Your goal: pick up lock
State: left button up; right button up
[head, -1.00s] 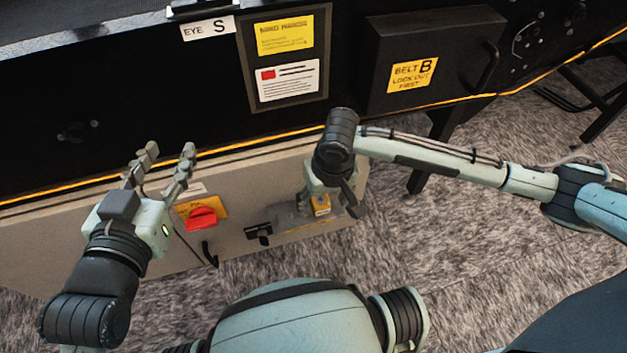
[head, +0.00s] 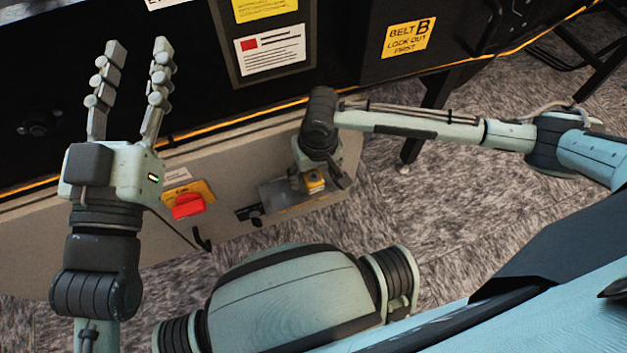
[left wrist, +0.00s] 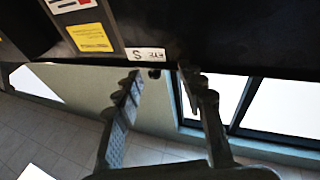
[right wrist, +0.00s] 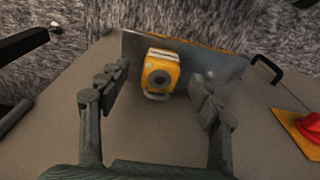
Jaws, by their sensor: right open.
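The lock (right wrist: 161,72) is a small yellow block with a dark round face and a pale shackle. In the right wrist view it lies on a grey metal tray (right wrist: 225,68), between and just beyond the spread fingers of my right gripper (right wrist: 160,95). Those fingers are open and apart from it. In the head view the lock (head: 314,181) shows partly beside my right wrist, which hides much of that gripper. My left gripper (head: 133,50) is open and empty, pointing up in front of the black machine. Its spread fingers also show in the left wrist view (left wrist: 160,85).
A red switch handle on a yellow plate (head: 188,205) sits left of the tray on the beige panel. A black hook (head: 202,240) is below it. Carpet lies open to the right.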

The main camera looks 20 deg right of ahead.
jog(key=shift+w+f, duration=0.15)
jog(key=shift+f, duration=0.75)
pick_arm(q)
jog(key=shift+s+d+r+t+h, duration=0.1)
jog(key=shift+s+r+t+h, duration=0.2)
jog(key=shift+r, duration=0.35)
jog(key=shift+s+d+r+t+h, duration=0.15)
jog(key=shift+r+t, duration=0.25)
jog(key=shift+r, duration=0.2)
jog(key=shift+a, duration=0.1)
pick_arm(e)
jog(key=shift+c, duration=0.6)
jog(key=c, duration=1.2)
